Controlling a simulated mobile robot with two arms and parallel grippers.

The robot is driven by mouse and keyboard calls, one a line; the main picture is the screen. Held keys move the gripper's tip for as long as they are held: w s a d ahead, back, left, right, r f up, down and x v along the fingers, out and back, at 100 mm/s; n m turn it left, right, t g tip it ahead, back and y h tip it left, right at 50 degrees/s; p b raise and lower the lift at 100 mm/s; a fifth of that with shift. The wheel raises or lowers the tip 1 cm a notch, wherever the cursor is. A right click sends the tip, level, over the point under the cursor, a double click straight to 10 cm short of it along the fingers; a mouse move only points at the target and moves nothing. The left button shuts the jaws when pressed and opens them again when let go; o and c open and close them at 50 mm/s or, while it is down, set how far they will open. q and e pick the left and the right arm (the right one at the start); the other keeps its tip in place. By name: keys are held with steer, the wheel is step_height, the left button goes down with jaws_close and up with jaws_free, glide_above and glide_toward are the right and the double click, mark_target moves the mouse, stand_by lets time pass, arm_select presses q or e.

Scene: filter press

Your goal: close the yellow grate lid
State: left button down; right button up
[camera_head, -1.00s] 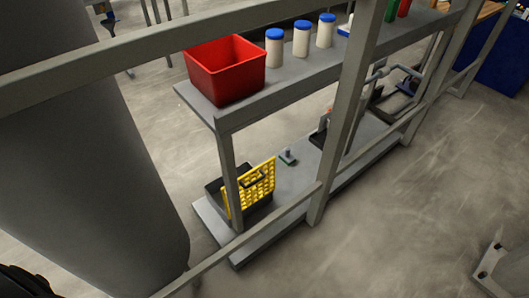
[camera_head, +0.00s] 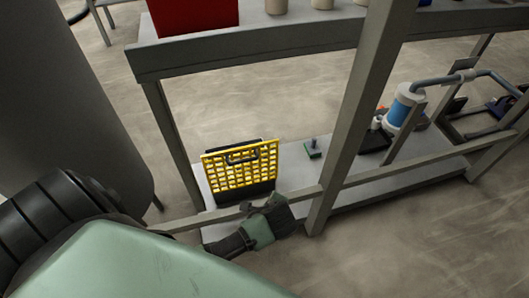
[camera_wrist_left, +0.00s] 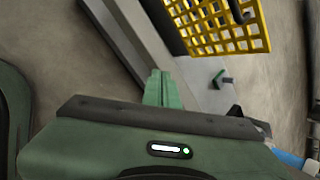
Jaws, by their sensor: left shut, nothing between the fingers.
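The yellow grate lid (camera_head: 233,178) stands raised, near upright, on a black box (camera_head: 258,190) on the lower shelf. It has a black handle (camera_head: 241,156) near its upper edge. Most of the box is hidden behind the lid. My left gripper (camera_head: 268,217) is in front of the lid's lower right, by the front rail, and seems apart from it. In the left wrist view its green fingers (camera_wrist_left: 158,87) are shut and empty, and the lid (camera_wrist_left: 215,24) shows beyond them at the upper right. My right gripper is in neither view.
A grey front rail (camera_head: 370,178) and a slanted post (camera_head: 352,110) stand close to my left gripper. A small green-based part (camera_head: 313,150) sits right of the box. A blue and white cylinder (camera_head: 401,108) with pipes is further right. The upper shelf (camera_head: 215,52) is overhead.

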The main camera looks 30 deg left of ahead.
arm_select(q)
steer(key=w+a+r+m+t+y, duration=0.35)
steer(key=w+r+m, duration=0.25)
steer(key=w+m, duration=0.45)
steer(key=b, duration=0.4)
glide_toward(262, 146)
step_height(262, 146, down, 3)
steer(key=w, duration=0.1)
steer(key=w+a, duration=0.1)
steer(key=w+a+n+g+b, duration=0.1)
steer(key=a, duration=0.1)
steer(key=shift+w+f+y, duration=0.2)
steer(key=shift+w+y, duration=0.1)
steer(key=shift+y, duration=0.05)
steer(key=shift+w+a, duration=0.25)
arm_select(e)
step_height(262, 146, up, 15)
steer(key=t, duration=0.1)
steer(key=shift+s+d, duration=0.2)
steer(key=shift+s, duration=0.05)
arm_select(q)
steer(key=shift+a+r, duration=0.1)
